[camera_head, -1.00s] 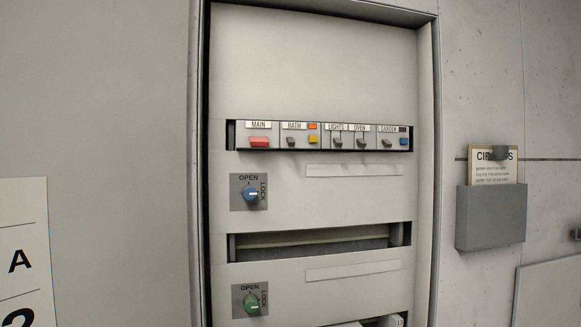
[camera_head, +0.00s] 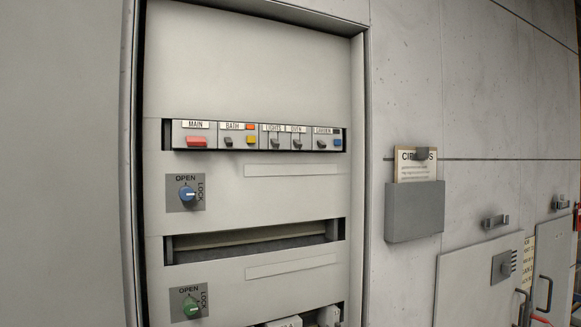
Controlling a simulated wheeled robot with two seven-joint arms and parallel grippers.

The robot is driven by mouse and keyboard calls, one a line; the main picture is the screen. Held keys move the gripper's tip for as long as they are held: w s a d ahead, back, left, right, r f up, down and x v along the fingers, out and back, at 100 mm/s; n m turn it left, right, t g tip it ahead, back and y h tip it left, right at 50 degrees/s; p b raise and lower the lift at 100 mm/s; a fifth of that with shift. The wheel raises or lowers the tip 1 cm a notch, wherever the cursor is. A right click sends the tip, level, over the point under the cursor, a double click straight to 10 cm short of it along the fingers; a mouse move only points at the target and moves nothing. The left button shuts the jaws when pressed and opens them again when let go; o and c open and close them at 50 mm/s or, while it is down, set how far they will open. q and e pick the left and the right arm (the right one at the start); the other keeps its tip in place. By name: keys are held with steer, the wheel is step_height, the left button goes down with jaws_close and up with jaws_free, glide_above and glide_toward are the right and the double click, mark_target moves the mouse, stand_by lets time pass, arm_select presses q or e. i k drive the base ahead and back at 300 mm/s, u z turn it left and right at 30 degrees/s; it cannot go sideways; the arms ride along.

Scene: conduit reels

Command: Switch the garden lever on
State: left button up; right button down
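The garden lever (camera_head: 321,144) is a small dark grey lever under the "GARDEN" label, at the right end of the top breaker row in the open cabinet. A blue button (camera_head: 337,142) sits just to its right, below a dark window. The lever appears to point downward like the lights lever (camera_head: 274,143) and oven lever (camera_head: 297,144) to its left; its exact position is too small to tell. Neither of my grippers is in view.
The row also holds a red main switch (camera_head: 196,141) and a bath lever (camera_head: 228,142). Blue (camera_head: 187,193) and green (camera_head: 190,307) lock knobs sit below. A grey card holder (camera_head: 414,212) and a grey panel with a handle (camera_head: 480,280) are to the right.

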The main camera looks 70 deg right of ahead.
mark_target(321, 143)
steer(key=k, duration=1.05)
steer(key=z, duration=1.1)
steer(key=i, duration=0.5)
steer(key=z, duration=0.05)
